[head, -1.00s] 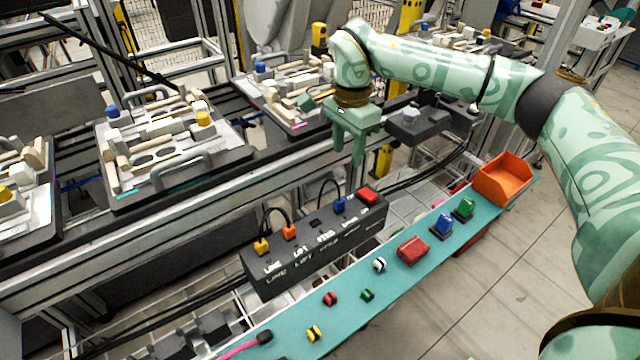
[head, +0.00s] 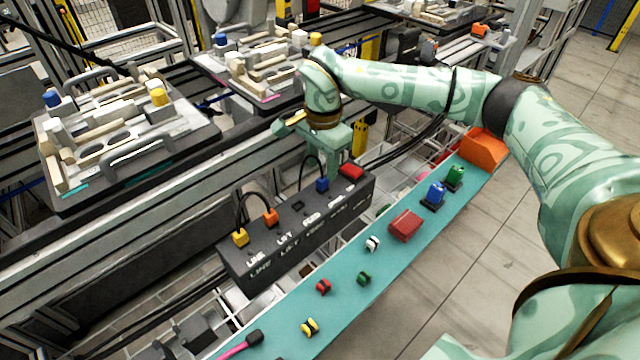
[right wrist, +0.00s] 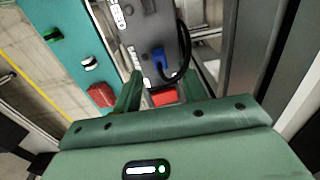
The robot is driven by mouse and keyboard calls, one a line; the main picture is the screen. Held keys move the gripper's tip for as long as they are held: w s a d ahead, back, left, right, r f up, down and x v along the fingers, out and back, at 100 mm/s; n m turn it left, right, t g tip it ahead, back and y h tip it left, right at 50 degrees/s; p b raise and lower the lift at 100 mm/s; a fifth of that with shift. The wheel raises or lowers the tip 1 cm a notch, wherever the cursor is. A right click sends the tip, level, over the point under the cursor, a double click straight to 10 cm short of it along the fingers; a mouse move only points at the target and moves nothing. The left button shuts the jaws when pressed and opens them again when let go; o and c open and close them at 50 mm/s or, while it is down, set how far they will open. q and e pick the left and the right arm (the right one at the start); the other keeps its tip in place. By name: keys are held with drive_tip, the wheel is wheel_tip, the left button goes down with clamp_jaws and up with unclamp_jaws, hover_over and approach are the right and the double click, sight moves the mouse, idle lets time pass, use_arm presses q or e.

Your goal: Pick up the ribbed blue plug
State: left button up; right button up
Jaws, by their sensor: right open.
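A blue plug (head: 322,184) with a black cable sits in the top of the dark labelled box; it also shows in the right wrist view (right wrist: 158,58). Another blue piece (head: 436,194) stands on the teal shelf. Ribs are too small to make out on either. A finger partly covers the box's end in the head view. My left gripper is out of view.
The dark box (head: 300,235) also holds yellow (head: 240,237) and orange (head: 270,217) plugs joined by a cable. The teal shelf (head: 330,262) bears several small pieces, a red block (head: 405,225) and an orange bin (head: 484,150). Loaded pallets (head: 130,140) stand behind.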

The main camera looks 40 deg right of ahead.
sight(322, 178)
wheel_tip(322, 178, down, 4)
drive_tip(key=shift+f+b, duration=0.1)
drive_tip(key=shift+b, duration=0.65)
drive_tip(key=shift+r, duration=0.3)
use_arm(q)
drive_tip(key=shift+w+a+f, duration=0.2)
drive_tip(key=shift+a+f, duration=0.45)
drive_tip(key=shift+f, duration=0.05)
use_arm(e)
clamp_jaws()
